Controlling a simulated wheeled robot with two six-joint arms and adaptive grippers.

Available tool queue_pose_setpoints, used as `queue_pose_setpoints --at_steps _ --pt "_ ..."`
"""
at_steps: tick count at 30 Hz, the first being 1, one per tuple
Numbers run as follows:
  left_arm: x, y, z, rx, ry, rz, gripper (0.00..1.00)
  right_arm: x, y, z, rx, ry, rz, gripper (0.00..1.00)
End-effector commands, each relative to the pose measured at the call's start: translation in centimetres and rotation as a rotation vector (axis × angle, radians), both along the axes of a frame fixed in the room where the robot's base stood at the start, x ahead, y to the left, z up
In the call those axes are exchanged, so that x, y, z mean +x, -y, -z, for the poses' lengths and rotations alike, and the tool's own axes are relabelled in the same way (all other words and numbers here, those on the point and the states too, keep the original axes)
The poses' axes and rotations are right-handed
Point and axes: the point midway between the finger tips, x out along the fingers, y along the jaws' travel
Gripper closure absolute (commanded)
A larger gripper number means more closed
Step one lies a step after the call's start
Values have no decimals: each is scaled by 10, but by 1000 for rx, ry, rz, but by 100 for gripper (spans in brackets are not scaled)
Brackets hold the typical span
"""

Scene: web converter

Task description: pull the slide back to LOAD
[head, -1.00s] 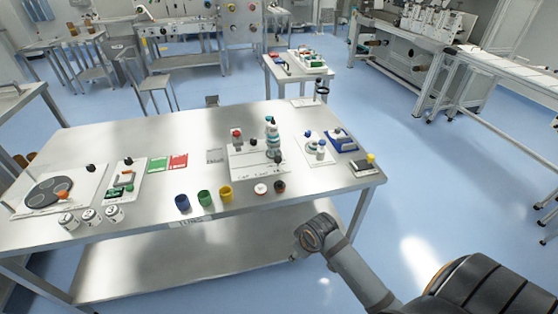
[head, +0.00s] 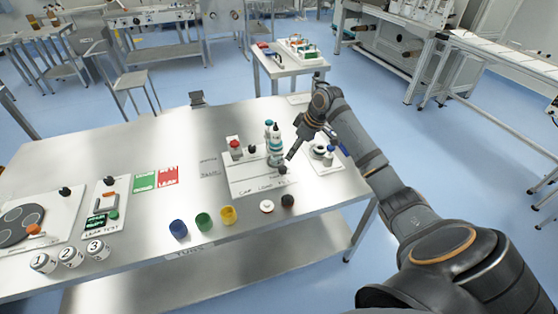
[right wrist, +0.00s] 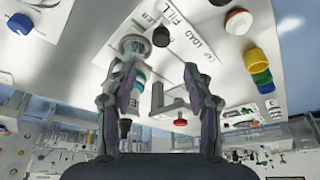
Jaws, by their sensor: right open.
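The white station board (head: 240,184) lettered CAP and LOAD lies on the steel table, and FILL also shows on it in the right wrist view (right wrist: 205,75). A black knob (head: 283,170) sits near its front edge, and a black knob shows beyond my fingers in the right wrist view (right wrist: 161,36). A white bottle (head: 276,150) stands behind the knob. I cannot make out the slide itself clearly. My right gripper (head: 295,150) is open and empty, pointing down just above and right of the knob, apart from it. My left gripper is out of view.
A red knob (head: 236,146) and a grey bracket (right wrist: 170,100) are on the board. Blue (head: 178,229), green (head: 204,221) and yellow (head: 228,215) cups stand at the table's front. A small station (head: 321,152) is close to the right.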

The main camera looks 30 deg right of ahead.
Motion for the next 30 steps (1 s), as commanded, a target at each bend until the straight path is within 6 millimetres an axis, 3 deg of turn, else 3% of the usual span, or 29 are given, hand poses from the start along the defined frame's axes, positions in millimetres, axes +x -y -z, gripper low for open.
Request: queue_pose_setpoints --at_steps 3,7,10,15,17,20,26,30 --pt "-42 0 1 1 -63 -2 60 5 -5 15 4 -4 0 48" --pt "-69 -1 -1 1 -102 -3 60 14 -11 41 6 -4 1 48" --pt "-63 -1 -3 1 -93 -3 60 21 -15 61 3 -4 2 48" --pt "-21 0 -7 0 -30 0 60 29 -19 86 2 -2 1 48" --pt "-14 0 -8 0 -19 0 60 31 -20 90 0 -2 1 48" --pt "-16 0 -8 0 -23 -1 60 32 -21 95 -1 -1 1 48" --pt "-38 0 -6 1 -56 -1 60 32 -21 95 -2 -1 0 48" --pt "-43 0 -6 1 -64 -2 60 32 -21 95 -2 -1 0 63"
